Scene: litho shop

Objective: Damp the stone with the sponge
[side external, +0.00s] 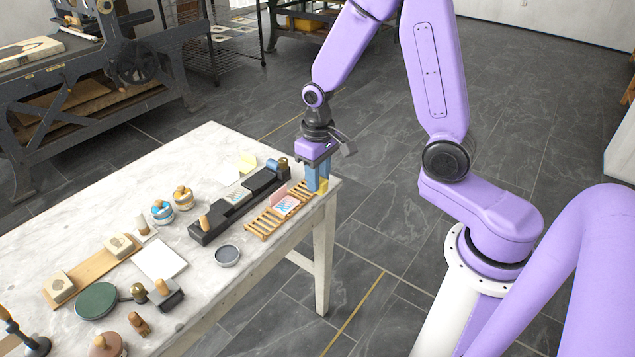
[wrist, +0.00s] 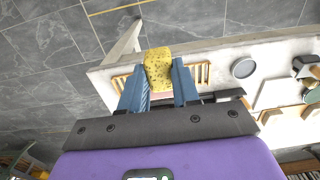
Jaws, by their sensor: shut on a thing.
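My gripper (side external: 318,178) is at the right end of the table, over its corner. Its blue fingers are shut on a yellow sponge (wrist: 158,66), which also shows low between the fingers in the side view (side external: 322,186). In the wrist view my gripper (wrist: 158,84) has a finger on either side of the sponge. A flat pale square slab (side external: 158,259) lies on the table to the left, and smaller pale blocks (side external: 62,287) (side external: 119,246) sit on a wooden board. I cannot tell for sure which is the stone.
A slatted wooden rack (side external: 262,224) with cards stands close by my gripper. Behind it is a long black bed (side external: 205,232). A round grey dish (side external: 227,255), a green disc (side external: 96,301) and several wooden-handled tools share the white table (side external: 60,227). Floor lies beyond its right edge.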

